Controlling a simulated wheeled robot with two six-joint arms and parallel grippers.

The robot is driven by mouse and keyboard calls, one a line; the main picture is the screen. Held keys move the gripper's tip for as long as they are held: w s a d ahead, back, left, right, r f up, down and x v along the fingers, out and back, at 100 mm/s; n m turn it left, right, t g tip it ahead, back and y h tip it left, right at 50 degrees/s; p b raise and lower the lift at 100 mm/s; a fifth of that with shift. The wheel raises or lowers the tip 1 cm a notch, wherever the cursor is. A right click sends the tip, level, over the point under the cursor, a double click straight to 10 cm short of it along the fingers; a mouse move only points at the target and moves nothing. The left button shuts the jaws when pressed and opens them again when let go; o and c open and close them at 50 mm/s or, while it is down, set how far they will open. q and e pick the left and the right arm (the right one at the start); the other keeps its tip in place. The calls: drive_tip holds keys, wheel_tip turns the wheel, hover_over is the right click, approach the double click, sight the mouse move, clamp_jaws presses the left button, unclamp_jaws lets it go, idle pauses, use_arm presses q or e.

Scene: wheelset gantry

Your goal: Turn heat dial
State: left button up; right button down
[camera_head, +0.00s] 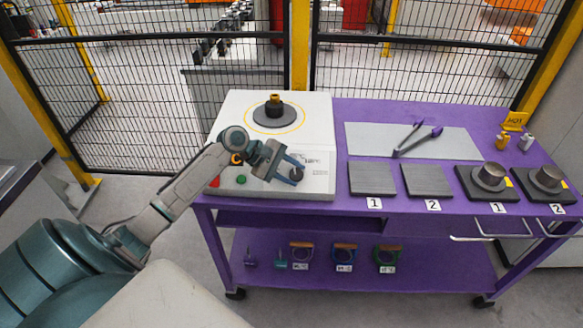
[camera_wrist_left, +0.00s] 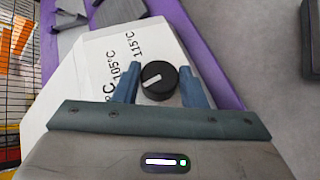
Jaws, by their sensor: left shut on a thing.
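The heat dial (camera_head: 296,174) is a round black knob on the sloped front panel of the white heater unit (camera_head: 318,135). In the left wrist view the dial (camera_wrist_left: 158,78) shows a short white line, with printed marks 105°C and 115°C beside it. My left gripper (camera_head: 294,172) has its two blue fingers on either side of the dial and is shut on it. The fingers also show in the left wrist view (camera_wrist_left: 159,82). My right gripper is not in view.
A black stepped part with a yellow top (camera_head: 274,108) stands on the heater. The purple table (camera_head: 380,206) carries a grey mat (camera_head: 365,139) with a purple-handled tool, dark plates, and two blocks with round metal parts. A lower shelf holds coloured rings. A mesh fence stands behind.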

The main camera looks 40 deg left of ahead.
use_arm(q)
drive_tip(key=shift+w+r+m+g+p, duration=0.1)
drive_tip(key=shift+r+m+g+p, duration=0.1)
drive_tip(key=shift+m+g+p, duration=0.3)
drive_tip(key=shift+f+m+g+p, duration=0.15)
drive_tip(key=shift+m+g+p, duration=0.25)
drive_tip(key=shift+g, duration=0.1)
drive_tip(key=o, duration=1)
